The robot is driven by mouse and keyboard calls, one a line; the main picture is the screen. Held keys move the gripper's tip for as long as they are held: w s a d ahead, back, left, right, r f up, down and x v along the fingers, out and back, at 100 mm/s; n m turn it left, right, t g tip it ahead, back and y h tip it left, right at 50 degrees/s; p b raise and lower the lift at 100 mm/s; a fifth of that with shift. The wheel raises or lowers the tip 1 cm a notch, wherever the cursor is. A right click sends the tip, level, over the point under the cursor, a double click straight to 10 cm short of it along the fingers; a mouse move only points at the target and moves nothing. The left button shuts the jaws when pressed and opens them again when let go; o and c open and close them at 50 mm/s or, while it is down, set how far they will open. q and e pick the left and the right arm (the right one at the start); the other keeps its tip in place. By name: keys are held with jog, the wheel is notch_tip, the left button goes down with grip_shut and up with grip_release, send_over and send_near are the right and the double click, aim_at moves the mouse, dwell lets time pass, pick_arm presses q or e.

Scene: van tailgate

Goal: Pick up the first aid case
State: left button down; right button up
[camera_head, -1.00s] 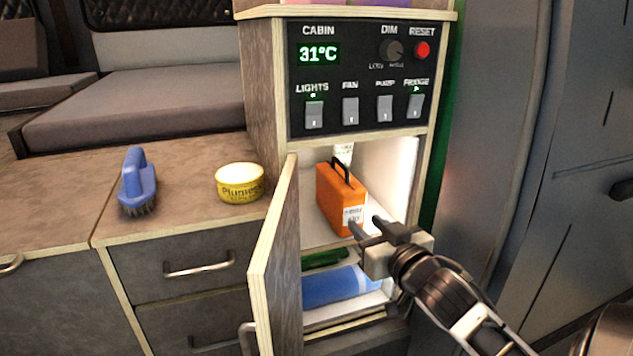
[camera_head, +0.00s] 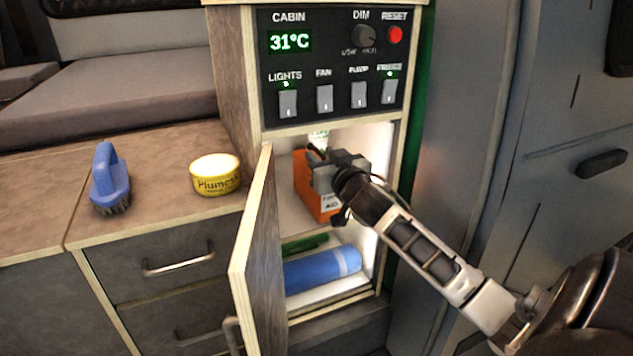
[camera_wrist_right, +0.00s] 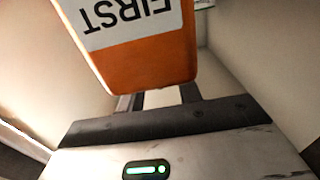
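The orange first aid case (camera_head: 303,179) stands upright in the upper compartment of the open cabinet. Its white label shows in part. My right gripper (camera_head: 317,160) is at the top of the case, by its handle, and hides much of the handle and upper side. In the right wrist view the case (camera_wrist_right: 150,60) fills the top middle, its label reading "FIRST" upside down. The two fingers of the gripper (camera_wrist_right: 160,98) stand apart with a gap between them. Their tips are hidden behind the case, so contact with the handle cannot be seen. My left gripper is not in view.
The cabinet door (camera_head: 258,255) stands open on the left. A blue roll (camera_head: 322,268) and a green item (camera_head: 305,243) lie in the lower compartment. A switch panel (camera_head: 330,70) is above the opening. A yellow tin (camera_head: 216,176) and blue brush (camera_head: 110,180) stand on the counter.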

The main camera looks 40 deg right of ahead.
jog(key=x, duration=0.3)
jog(key=shift+w, duration=0.15)
grip_shut()
dwell(1.2)
